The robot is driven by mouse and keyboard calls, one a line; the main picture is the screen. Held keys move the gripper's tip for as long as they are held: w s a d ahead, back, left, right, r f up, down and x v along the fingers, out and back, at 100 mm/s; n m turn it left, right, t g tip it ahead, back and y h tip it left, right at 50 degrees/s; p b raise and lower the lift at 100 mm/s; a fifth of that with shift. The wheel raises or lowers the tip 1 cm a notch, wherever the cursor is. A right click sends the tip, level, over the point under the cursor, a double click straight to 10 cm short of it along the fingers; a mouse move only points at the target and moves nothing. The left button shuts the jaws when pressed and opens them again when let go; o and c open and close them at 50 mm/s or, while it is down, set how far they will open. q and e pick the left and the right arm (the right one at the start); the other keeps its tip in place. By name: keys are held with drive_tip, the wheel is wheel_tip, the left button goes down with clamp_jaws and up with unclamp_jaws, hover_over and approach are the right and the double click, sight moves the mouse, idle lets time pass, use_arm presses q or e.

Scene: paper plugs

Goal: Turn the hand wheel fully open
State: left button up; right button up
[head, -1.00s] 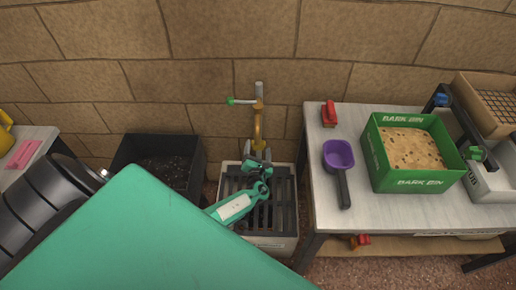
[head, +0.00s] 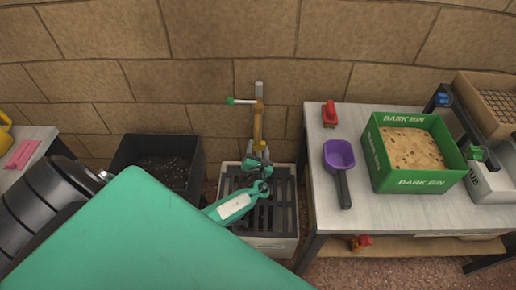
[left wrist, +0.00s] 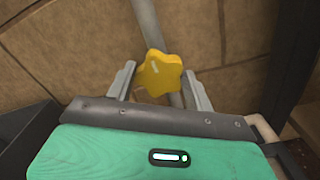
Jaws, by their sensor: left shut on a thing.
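The hand wheel (left wrist: 160,76) is a yellow, star-shaped knob in the left wrist view, in front of a grey pipe. My left gripper (left wrist: 160,84) has one finger on each side of it and is shut on it. In the head view my left gripper (head: 258,164) is at the lower part of the brass tap (head: 258,125), above the slatted drain box. The tap has a side lever with a green tip (head: 230,101). My right gripper is not in view.
A grey drain box (head: 285,240) stands below the tap, with a black planter (head: 128,151) of soil to its left. A table (head: 390,215) on the right holds a purple scoop (head: 339,155), a red item (head: 329,114) and a green bark bin (head: 418,183). A block wall is behind.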

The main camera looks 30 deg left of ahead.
use_arm(q)
drive_tip(key=n+b, duration=0.2)
drive_tip(key=n, duration=0.1)
drive_tip(key=n+b, duration=0.3)
drive_tip(key=shift+f+n, duration=0.2)
drive_tip(key=shift+n, duration=0.1)
drive_tip(key=n+b, duration=0.5)
drive_tip(key=shift+n, duration=0.3)
drive_tip(key=n+b, duration=1.1)
drive_tip(key=shift+n, duration=0.4)
drive_tip(key=shift+r+n, duration=0.15)
drive_tip(key=shift+n, duration=0.25)
idle(0.5)
drive_tip(key=o, duration=1)
drive_tip(key=shift+c, duration=0.2)
drive_tip(key=shift+s, duration=0.1)
